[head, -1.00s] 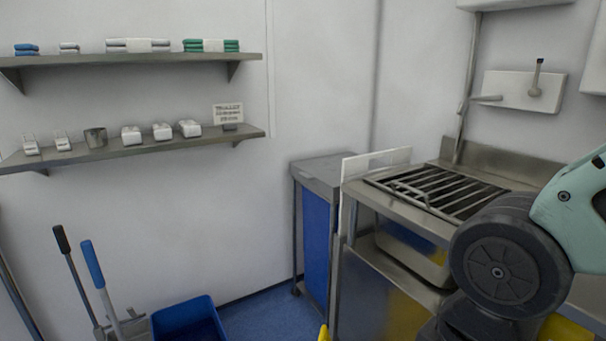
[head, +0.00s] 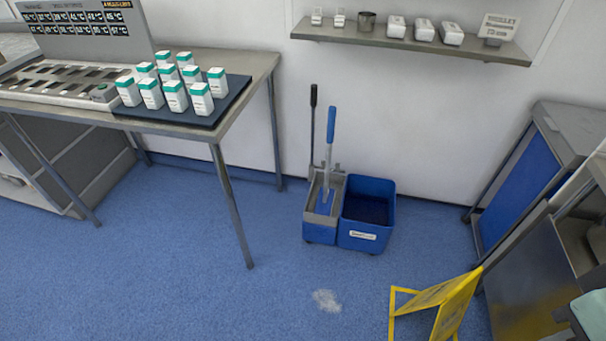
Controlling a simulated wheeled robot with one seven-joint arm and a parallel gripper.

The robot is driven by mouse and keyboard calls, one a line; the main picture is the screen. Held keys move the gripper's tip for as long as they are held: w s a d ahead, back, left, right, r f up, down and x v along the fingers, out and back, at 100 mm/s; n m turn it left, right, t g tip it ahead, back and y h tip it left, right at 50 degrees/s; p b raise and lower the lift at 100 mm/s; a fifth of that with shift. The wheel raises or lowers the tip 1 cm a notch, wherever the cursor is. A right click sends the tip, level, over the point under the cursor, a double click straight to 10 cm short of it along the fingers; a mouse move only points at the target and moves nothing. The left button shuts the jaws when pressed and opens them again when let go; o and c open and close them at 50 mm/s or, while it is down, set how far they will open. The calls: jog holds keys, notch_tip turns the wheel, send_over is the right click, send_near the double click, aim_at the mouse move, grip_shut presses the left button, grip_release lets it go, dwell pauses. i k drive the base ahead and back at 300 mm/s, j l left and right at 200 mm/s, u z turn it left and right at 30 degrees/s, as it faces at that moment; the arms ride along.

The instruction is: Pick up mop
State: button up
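The mop shows as a blue-topped handle (head: 331,125) standing upright, its lower end in the grey wringer (head: 321,192) of a blue bucket cart. A second, black-topped handle (head: 313,120) stands just left of it and looks like the wringer lever. The blue bucket (head: 368,222) is on the floor against the far wall, right of the wringer. The mop head is hidden in the wringer.
A yellow floor sign (head: 437,303) stands in front, to the right. A pale spot (head: 326,300) marks the blue floor. A metal table (head: 262,66) with several white-green boxes stands left. A blue-sided cabinet (head: 520,185) is at right. Open floor lies before the bucket.

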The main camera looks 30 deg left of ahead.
aim_at(324, 199)
jog(key=u, duration=1.1)
